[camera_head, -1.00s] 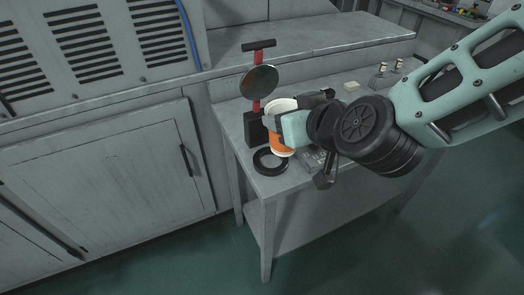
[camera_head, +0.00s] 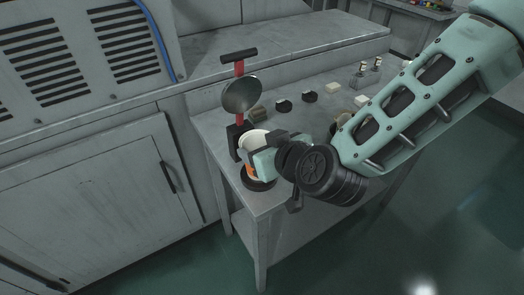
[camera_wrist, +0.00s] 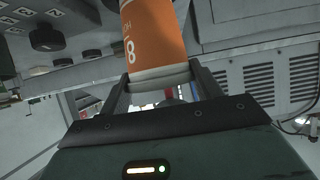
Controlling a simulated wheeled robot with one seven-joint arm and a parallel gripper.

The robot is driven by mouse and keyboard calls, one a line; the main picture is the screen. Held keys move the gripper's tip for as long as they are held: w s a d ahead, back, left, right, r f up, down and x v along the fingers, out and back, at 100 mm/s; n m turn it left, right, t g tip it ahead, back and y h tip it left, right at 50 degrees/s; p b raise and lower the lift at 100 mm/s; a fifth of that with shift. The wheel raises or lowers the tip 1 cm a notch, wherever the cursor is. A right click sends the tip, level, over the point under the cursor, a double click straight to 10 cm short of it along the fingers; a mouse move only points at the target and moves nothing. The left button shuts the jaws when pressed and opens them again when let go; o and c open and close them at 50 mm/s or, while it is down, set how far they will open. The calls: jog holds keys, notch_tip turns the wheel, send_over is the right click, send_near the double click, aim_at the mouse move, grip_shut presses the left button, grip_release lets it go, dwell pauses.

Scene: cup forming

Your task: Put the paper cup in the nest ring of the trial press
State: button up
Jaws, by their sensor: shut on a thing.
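I cannot tell whether the cup's base is inside the ring or just above. The trial press (camera_head: 239,122) has a red post, round metal disc and black top handle.
The grey table (camera_head: 212,128) carries several small items behind my gripper, including dark round pieces (camera_head: 309,96) and a pale block (camera_head: 333,87). The press post and disc stand close behind the cup. A grey cabinet (camera_head: 90,195) stands at left.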

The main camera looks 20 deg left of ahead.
jog(key=shift+f, duration=0.75)
jog(key=o, duration=1.2)
jog(key=v, duration=1.2)
jog(key=shift+s+b, duration=0.1)
jog(key=shift+b, duration=0.25)
jog(key=s+d+g+h, duration=0.2)
jog(key=s+d+h, duration=0.1)
jog(key=d, duration=0.3)
jog(key=s+d+r+m+g+h, duration=0.1)
jog(key=s+d+g+h, duration=0.2)
jog(key=d, duration=0.4)
jog(key=s+d+r+m+g+h, duration=0.1)
jog(key=s+d+g+h, duration=0.1)
jog(key=d, duration=0.4)
jog(key=shift+s+d+r+g+h, duration=0.1)
jog(key=shift+s+d+g+h, duration=0.1)
jog(key=shift+s, duration=0.2)
jog(key=shift+s+d+r+g+h, duration=0.1)
jog(key=shift+s+g+h, duration=0.1)
jog(key=shift+s, duration=0.25)
